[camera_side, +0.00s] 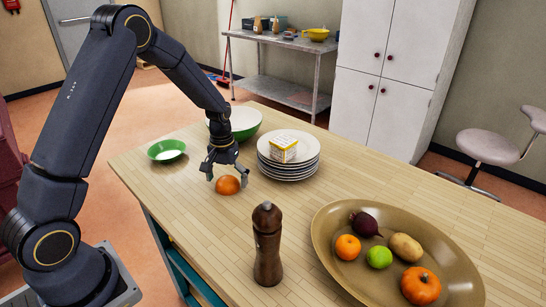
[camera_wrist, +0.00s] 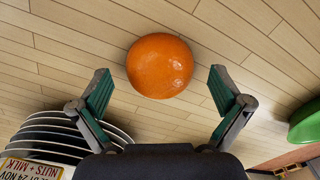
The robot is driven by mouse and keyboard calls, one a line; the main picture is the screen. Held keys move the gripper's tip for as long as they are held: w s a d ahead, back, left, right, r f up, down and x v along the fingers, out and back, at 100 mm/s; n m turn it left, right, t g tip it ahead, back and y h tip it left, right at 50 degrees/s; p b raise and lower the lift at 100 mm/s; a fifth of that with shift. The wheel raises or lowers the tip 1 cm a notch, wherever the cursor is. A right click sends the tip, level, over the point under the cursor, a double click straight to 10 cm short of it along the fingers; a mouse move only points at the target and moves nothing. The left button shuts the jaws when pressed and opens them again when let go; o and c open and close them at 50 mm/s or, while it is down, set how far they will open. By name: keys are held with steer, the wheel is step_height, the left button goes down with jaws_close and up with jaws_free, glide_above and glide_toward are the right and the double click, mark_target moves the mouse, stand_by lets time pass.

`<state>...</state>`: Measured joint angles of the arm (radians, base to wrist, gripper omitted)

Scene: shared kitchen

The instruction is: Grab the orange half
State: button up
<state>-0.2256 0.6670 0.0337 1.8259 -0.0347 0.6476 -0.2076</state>
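The orange half (camera_side: 228,185) lies on the wooden table, its rounded peel side up. In the wrist view the orange half (camera_wrist: 160,66) sits at the upper middle, ahead of and between the two fingers. My gripper (camera_side: 227,176) is low over the table, right at the orange half. In the wrist view my gripper (camera_wrist: 160,92) is open, with one finger to each side of the orange half and a visible gap on both sides. The cut face is hidden.
A stack of plates (camera_side: 289,170) with a yellow-white box (camera_side: 283,149) on top stands close right of my gripper. A green bowl (camera_side: 240,122) is behind, a small green bowl (camera_side: 166,151) left. A pepper mill (camera_side: 267,245) and an oval tray (camera_side: 335,262) of produce are nearer the camera.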

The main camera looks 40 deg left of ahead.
steer(key=c, duration=1.2)
steer(key=shift+r, duration=0.15)
